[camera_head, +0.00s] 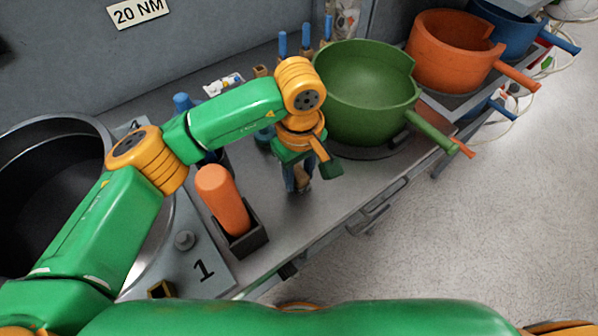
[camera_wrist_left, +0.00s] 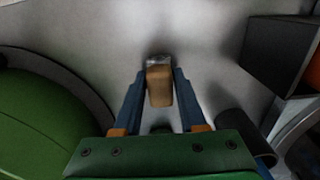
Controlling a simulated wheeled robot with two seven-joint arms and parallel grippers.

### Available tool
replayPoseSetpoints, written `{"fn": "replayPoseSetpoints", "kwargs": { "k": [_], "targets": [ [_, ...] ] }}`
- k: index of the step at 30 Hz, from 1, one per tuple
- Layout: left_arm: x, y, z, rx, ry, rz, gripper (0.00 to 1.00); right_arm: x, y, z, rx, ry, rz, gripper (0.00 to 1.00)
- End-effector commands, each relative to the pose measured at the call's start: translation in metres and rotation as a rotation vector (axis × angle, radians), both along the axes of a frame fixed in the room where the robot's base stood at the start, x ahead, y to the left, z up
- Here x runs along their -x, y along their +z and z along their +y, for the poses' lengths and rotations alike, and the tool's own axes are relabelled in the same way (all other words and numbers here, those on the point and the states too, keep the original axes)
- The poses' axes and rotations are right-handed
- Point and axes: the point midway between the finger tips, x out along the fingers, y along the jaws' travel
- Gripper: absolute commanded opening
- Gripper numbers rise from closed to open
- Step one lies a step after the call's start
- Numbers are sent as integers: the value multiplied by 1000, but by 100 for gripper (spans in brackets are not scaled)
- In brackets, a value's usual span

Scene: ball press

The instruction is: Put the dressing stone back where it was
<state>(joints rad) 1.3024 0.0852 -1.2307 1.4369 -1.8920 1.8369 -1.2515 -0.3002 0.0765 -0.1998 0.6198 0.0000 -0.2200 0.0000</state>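My left gripper (camera_head: 298,186) points down over the grey bench, left of the green pot. In the left wrist view, its two blue fingers (camera_wrist_left: 160,88) lie close along both sides of a small tan block with a grey end, apparently the dressing stone (camera_wrist_left: 160,84). The gripper looks shut on it, though the contact faces are hidden. In the head view only a small brown part of the stone (camera_head: 303,187) shows by the fingertips. I cannot tell whether it touches the bench. My right gripper is not in view.
An orange cylinder (camera_head: 221,197) stands in a dark holder (camera_head: 253,240) left of the gripper. The green pot (camera_head: 362,100) stands to its right, with orange (camera_head: 452,60) and blue pots beyond. A large dark vessel (camera_head: 40,190) is at left. Bare bench (camera_head: 330,205) lies around the gripper.

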Motion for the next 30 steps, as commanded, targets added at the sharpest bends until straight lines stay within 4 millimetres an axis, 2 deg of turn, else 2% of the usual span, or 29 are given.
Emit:
{"fn": "replayPoseSetpoints", "kwargs": {
  "k": [1,3,10,13,14,17,24,27,30],
  "targets": [
    [0,0,0,0,0,0,55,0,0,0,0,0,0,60],
    [0,0,0,0,0,0,69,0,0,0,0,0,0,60],
    [0,0,0,0,0,0,69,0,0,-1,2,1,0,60],
    [0,7,0,1,0,1,69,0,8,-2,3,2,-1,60],
    [-1,7,0,1,0,-2,69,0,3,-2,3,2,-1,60],
    [-1,25,-1,2,0,-6,69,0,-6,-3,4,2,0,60],
    [-1,91,0,0,3,-5,69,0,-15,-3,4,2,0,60],
    [0,112,0,-1,2,-4,69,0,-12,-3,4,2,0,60],
    [0,122,0,0,1,-1,69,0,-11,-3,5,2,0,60]
  ]
}}
